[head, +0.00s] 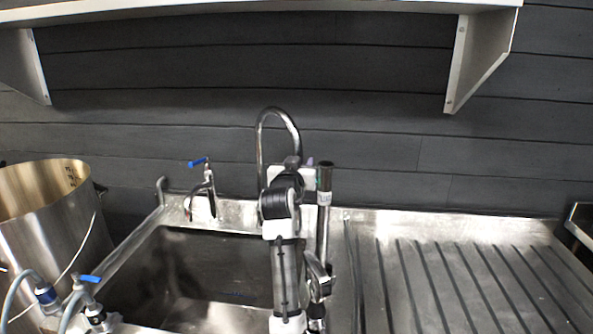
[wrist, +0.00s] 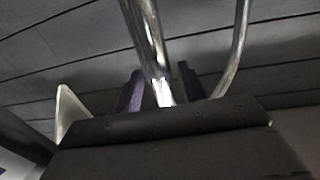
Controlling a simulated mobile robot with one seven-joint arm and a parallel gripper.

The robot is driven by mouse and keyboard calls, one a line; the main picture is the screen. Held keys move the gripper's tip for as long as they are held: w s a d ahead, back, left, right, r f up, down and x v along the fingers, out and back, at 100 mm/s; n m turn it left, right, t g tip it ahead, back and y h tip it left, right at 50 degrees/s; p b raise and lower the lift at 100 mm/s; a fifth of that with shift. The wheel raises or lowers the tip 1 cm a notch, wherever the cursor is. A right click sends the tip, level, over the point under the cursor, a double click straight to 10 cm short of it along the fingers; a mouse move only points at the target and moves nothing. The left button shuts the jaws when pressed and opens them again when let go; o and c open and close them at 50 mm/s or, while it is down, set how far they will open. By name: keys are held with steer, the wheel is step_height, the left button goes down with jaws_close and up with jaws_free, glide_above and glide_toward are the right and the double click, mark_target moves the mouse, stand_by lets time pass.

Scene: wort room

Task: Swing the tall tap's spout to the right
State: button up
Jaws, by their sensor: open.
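The tall tap (head: 262,140) is a chrome gooseneck standing behind the sink; its arch bends over to the right in the head view, and my arm hides its lower part. In the wrist view the nearer chrome tube (wrist: 148,38) runs down between the two dark purple fingers of my gripper (wrist: 160,90). The fingers stand open, one on each side of the tube, with gaps visible. A second, thinner chrome tube (wrist: 237,50) curves down to the right of the fingers. In the head view my gripper is mostly hidden behind my own wrist.
A metal sink basin (head: 215,262) lies in front. A short blue-handled tap (head: 208,185) stands left of the tall one. A steel pot (head: 48,215) is at far left. A ribbed drainboard (head: 470,280) to the right is clear. A shelf (head: 250,8) hangs above.

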steer(key=b+v, duration=0.4)
steer(key=v, duration=0.9)
steer(key=shift+s, duration=0.3)
steer(key=shift+f, duration=0.1)
